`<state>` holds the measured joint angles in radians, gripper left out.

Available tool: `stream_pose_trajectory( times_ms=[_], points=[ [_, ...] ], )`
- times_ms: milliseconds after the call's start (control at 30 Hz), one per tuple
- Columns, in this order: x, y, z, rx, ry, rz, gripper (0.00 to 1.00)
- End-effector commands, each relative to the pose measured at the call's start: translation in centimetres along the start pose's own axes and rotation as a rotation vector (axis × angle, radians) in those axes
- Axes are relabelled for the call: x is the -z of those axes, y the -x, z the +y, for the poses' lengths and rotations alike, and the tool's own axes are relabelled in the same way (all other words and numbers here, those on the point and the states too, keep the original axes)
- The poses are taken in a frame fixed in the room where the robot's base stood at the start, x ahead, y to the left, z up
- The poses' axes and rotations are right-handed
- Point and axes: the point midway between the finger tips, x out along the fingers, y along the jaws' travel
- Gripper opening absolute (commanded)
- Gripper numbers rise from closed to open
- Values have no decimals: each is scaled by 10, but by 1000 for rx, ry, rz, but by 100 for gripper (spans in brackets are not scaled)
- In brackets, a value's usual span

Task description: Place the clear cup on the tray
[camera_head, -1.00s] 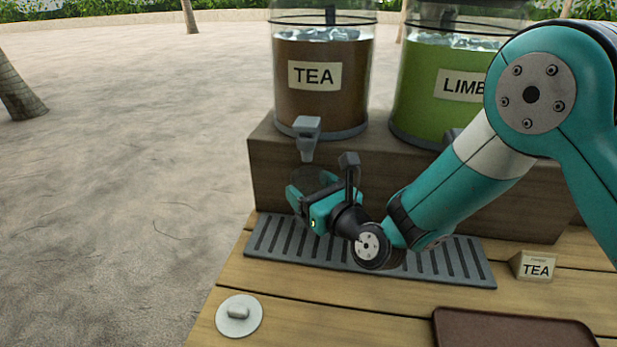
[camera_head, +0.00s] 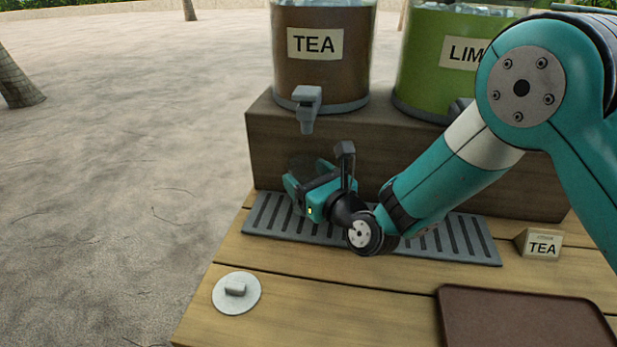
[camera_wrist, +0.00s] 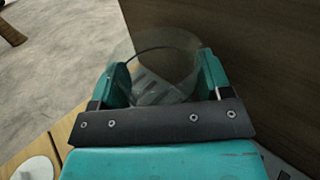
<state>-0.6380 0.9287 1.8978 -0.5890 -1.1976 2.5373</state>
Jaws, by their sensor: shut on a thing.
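My gripper (camera_head: 305,180) is near the front of the wooden stand, below the tea dispenser's spout. In the wrist view, the clear cup (camera_wrist: 165,62) stands between the two teal fingers of my gripper (camera_wrist: 165,85), which are shut on its sides. The cup looks see-through and empty, with the slotted grate visible through it. In the head view the cup is mostly hidden by my gripper. The brown tray (camera_head: 520,320) lies at the lower right of the table, its near part cut off, with nothing on its visible surface.
The tea dispenser (camera_head: 318,75) and the green lime dispenser (camera_head: 435,90) stand on the wooden stand (camera_head: 265,150). A slotted drip grate (camera_head: 455,245) lies before it. A TEA card (camera_head: 541,245) stands right, a round white lid (camera_head: 236,293) lies left. The table between lid and tray is clear.

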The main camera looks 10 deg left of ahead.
Motion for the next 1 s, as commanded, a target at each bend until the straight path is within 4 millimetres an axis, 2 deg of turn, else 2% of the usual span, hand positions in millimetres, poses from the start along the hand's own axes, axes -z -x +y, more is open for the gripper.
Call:
stream_pose_trajectory(
  times_ms=[33, 67, 100, 333, 433, 467, 667, 1000],
  points=[
    [2, 0, 0, 0, 0, 0, 74],
    [1, 0, 0, 0, 0, 0, 80],
    [1, 0, 0, 0, 0, 0, 82],
    [0, 0, 0, 0, 0, 0, 82],
    [-6, 0, 0, 0, 0, -1, 82],
    [-2, 2, -1, 1, -1, 1, 82],
    [4, 30, -1, 2, -3, 3, 82],
    [5, 91, -1, 3, -2, -1, 82]
  ],
)
